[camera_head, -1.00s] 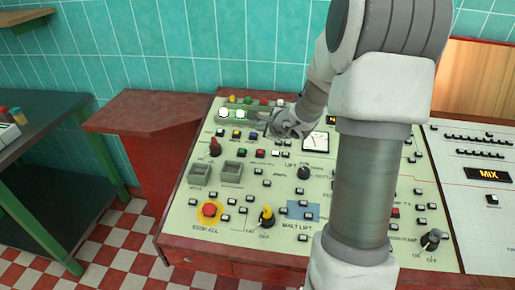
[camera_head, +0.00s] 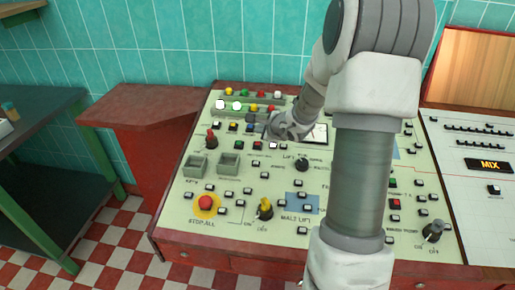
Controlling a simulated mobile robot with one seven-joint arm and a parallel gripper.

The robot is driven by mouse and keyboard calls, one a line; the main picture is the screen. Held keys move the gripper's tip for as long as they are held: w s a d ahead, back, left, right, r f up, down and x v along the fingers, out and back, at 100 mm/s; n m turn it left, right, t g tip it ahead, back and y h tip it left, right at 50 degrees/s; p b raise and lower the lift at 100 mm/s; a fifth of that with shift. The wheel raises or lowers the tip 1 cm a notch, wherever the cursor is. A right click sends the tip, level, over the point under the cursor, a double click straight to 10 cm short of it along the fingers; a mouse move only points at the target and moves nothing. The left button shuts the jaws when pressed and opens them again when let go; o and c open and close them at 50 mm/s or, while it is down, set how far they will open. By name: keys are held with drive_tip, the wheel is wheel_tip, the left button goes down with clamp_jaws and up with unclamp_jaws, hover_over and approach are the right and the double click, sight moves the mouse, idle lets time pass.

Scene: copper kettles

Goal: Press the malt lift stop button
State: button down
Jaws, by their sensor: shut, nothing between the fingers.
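A pale control panel (camera_head: 225,180) with many small buttons slopes across the middle of the view. The words MALT LIFT are printed near its front edge, under a blue patch (camera_head: 308,199) with small buttons on it. I cannot tell which button is the malt lift stop. My gripper (camera_head: 270,136) is shut and empty, over the upper middle of the panel. My arm hides part of the panel's right side.
A red mushroom button (camera_head: 205,202) on a yellow disc sits above the words STOP ALL. A yellow selector knob (camera_head: 264,208), a black knob (camera_head: 302,165) and a grey-black knob (camera_head: 433,231) stick up. A second panel (camera_head: 462,208) with a MIX display is at right.

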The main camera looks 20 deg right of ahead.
drive_tip(key=shift+w+d+f+b, duration=0.15)
drive_tip(key=shift+w+f+b, duration=0.05)
drive_tip(key=shift+f+b, duration=0.65)
drive_tip(key=shift+w+d+f+b, duration=0.15)
drive_tip(key=shift+f+b, duration=0.45)
drive_tip(key=shift+f, duration=0.45)
drive_tip(key=shift+f, duration=0.15)
idle(0.5)
drive_tip(key=shift+f+b, duration=0.3)
drive_tip(key=shift+b, duration=0.4)
drive_tip(key=shift+w+f+b, duration=0.1)
drive_tip(key=shift+f+b, duration=0.25)
drive_tip(key=shift+b, duration=0.15)
drive_tip(key=shift+r, duration=0.15)
idle(0.4)
drive_tip(key=shift+a+r+p, duration=0.1)
drive_tip(key=shift+r+p, duration=0.25)
drive_tip(key=shift+r, duration=0.3)
drive_tip(key=shift+r, duration=0.1)
drive_tip(key=r+p, duration=0.2)
drive_tip(key=r, duration=0.1)
drive_tip(key=s+r+p, duration=0.1)
drive_tip(key=shift+a+r, duration=0.25)
drive_tip(key=shift+r, duration=0.1)
